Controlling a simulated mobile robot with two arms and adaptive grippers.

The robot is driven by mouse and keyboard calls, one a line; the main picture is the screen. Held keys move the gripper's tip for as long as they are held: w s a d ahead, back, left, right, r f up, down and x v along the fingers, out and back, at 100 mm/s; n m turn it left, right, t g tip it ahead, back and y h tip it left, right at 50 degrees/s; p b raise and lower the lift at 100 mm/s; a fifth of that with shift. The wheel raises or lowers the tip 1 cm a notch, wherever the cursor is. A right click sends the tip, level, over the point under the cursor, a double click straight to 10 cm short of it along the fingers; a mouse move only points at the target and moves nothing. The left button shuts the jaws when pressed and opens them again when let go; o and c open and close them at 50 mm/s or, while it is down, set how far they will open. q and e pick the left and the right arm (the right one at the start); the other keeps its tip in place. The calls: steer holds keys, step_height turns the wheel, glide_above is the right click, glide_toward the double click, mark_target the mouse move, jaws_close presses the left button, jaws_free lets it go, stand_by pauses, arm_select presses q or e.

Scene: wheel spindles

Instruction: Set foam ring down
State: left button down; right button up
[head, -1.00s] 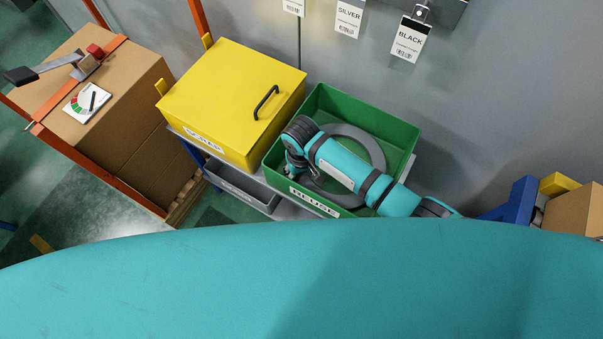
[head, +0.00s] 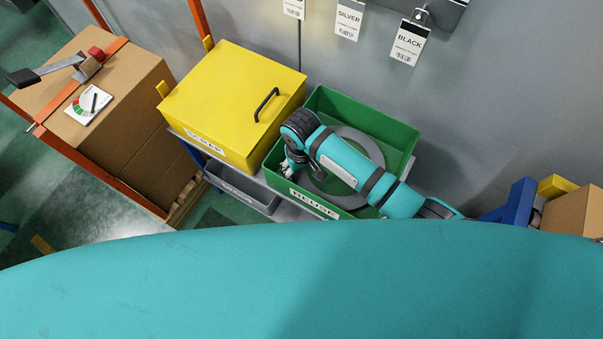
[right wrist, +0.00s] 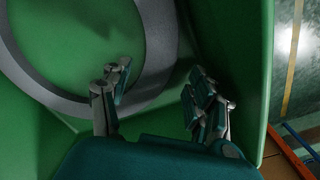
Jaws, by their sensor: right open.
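The grey foam ring (head: 373,150) lies in the green bin labelled REUSE (head: 408,138), partly hidden under my right arm. In the right wrist view the ring (right wrist: 160,40) rests low inside the bin as a wide flat band. My right gripper (head: 290,168) is at the bin's front left side in the head view, small and partly hidden by the wrist. In the right wrist view my right gripper (right wrist: 160,76) is open, its fingers apart with nothing held between them. The ring passes beside and beyond the left finger. My left gripper is not in view.
A closed yellow box (head: 225,95) with a black handle stands left of the green bin. A grey tray (head: 240,190) sits below. Strapped cardboard (head: 120,120) is at the left. Tags (head: 408,42) hang on the grey wall behind.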

step_height(320, 180, up, 9)
steer(key=shift+f+p, duration=0.2)
steer(key=shift+p, duration=0.15)
stand_by(0.3)
